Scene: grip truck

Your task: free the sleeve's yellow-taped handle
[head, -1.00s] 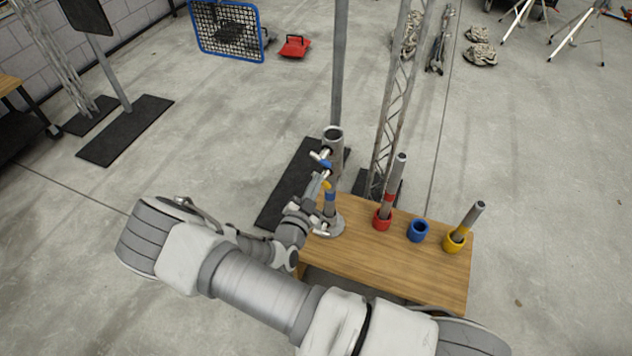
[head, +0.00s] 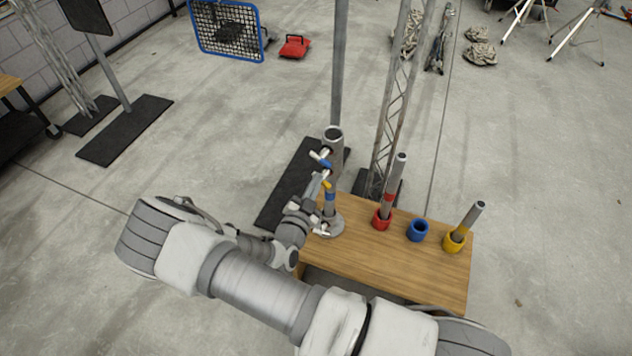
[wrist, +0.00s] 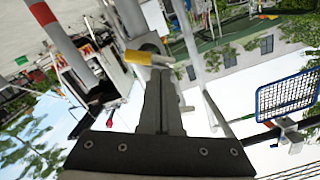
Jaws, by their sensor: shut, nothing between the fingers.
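The grey sleeve (head: 334,146) stands upright over a post with a blue band (head: 330,202) on a round base at the table's left end. A blue-taped handle (head: 321,161) sticks out from its upper side. The yellow-taped handle (head: 327,184) is lower on the sleeve. In the wrist view the yellow-taped handle (wrist: 138,58) lies across, just beyond my fingertips. My gripper (head: 317,183) is shut and empty beside this handle; its shut fingers (wrist: 160,75) show in the wrist view. Whether they touch the handle I cannot tell.
The wooden table (head: 390,265) carries a red cup (head: 382,224) and a yellow cup (head: 453,246), each with a tube in it, and an empty blue cup (head: 418,231). A lattice truss (head: 395,110) and a grey pole (head: 340,60) rise behind.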

